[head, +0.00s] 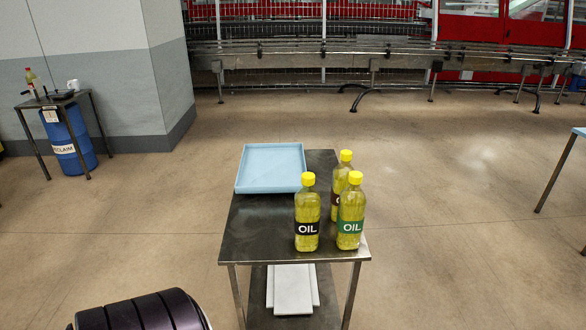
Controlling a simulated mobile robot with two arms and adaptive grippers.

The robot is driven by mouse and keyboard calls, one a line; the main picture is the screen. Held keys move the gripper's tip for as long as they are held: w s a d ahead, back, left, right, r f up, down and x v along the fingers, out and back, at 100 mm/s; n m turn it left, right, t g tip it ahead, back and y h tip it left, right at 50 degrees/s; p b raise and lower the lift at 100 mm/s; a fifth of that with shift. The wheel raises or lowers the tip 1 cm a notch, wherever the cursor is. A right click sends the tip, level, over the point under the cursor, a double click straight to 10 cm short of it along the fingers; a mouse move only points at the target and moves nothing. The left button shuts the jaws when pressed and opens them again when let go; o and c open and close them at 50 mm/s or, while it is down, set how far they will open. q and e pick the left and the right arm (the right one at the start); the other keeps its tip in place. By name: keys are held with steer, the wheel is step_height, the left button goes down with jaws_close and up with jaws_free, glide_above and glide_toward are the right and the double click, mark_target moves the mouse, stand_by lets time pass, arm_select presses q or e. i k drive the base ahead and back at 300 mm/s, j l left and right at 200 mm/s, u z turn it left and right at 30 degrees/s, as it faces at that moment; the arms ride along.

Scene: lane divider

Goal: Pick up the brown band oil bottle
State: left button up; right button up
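Three oil bottles with yellow caps stand upright on a small metal table (240,240). The back bottle (342,175) has a dark band that looks brown, mostly hidden behind the green band bottle (351,208) at the front right. The front left bottle (307,210) has a very dark, near-black band reading OIL. The back bottle stands between and behind the other two, and I cannot tell whether they touch. Neither of my grippers is in view.
A light blue empty tray (270,168) lies at the table's back left. Pale flat pieces (293,290) lie on the lower shelf. A side table (60,99) and blue drum (68,140) stand far left. Another table (558,172) is at the right edge. Floor around is open.

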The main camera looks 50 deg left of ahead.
mark_target(339, 173)
steer(key=u, duration=1.35)
steer(key=i+j+z, duration=0.2)
steer(key=i+j, duration=0.15)
steer(key=j, duration=0.25)
steer(key=i+j+z, duration=0.1)
steer(key=j, duration=0.2)
steer(key=i+j+z, duration=0.1)
steer(key=j, duration=0.25)
steer(key=i+j+z, duration=0.1)
steer(key=i+j, duration=0.15)
steer(key=j, duration=0.1)
